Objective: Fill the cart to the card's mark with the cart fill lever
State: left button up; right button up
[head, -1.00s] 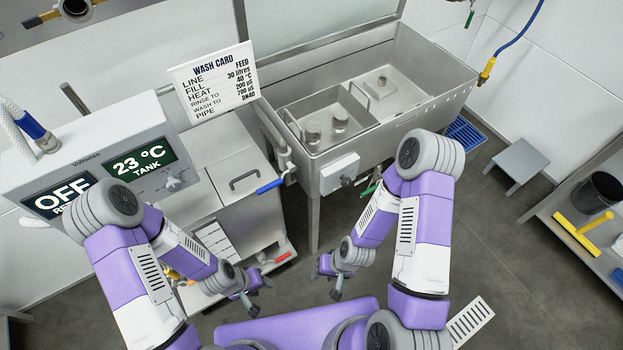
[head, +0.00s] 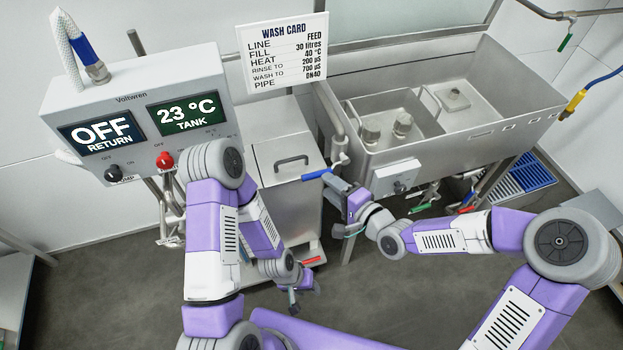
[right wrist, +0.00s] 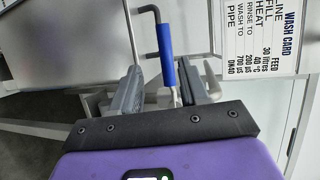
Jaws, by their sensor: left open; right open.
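A lever with a blue handle (head: 316,174) sticks out from the pipe between the steel cart (head: 290,205) and the wash sink. The wash card (head: 284,55) reads FILL 30 litres. My right gripper (head: 340,205) is open beside the blue handle. In the right wrist view the blue handle (right wrist: 167,58) runs between the open fingers of my right gripper (right wrist: 163,88); I cannot tell if they touch it. My left gripper (head: 293,294) is open and empty, low in front of the cart. No fill level shows.
The control box (head: 135,110) at left reads OFF RETURN and 23 °C TANK, with a black and a red knob below. The steel sink (head: 480,125) stands right of the cart, with a small valve box (head: 397,178) on its front. Red and green handles hang beneath it.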

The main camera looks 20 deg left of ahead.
aim_at(318, 177)
jog(key=x, duration=0.2)
jog(key=b+x, duration=0.1)
jog(key=x, duration=0.2)
jog(key=r+b+x, duration=0.1)
jog(key=x, duration=0.1)
jog(key=shift+w+a+f, duration=0.1)
jog(key=shift+a, duration=0.35)
grip_shut()
